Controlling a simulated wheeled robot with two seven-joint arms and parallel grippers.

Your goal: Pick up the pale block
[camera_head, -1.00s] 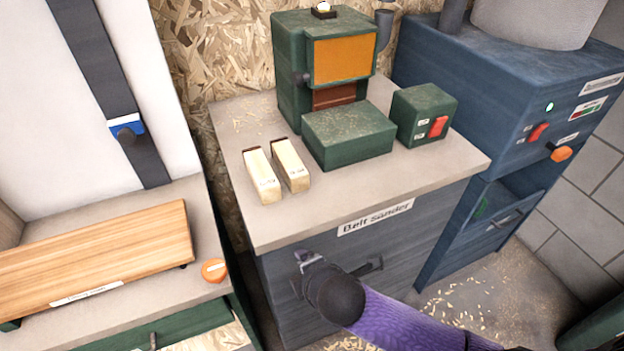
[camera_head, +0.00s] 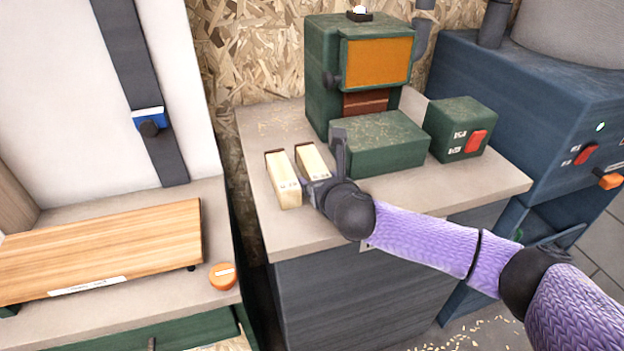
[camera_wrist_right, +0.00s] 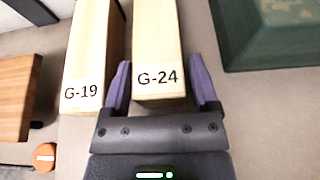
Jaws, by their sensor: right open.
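Two pale blocks lie side by side on the sander bench (camera_head: 262,133). The left pale block (camera_head: 284,182) reads G-19 in the right wrist view (camera_wrist_right: 89,50). The right pale block (camera_head: 310,158) reads G-24 there (camera_wrist_right: 157,45). Both show dark far ends in the head view. My right gripper (camera_head: 324,172) is open at the near end of the G-24 block. In the wrist view its fingers (camera_wrist_right: 162,88) stand on either side of that block's near end, the left finger in the gap between the blocks. My left gripper is not in view.
The green belt sander (camera_head: 360,60) and its low green front box (camera_head: 378,145) stand right of the blocks. A green switch box (camera_head: 462,130) with a red switch is farther right. A wooden board (camera_head: 100,250) and an orange knob (camera_head: 223,276) are on the left bench.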

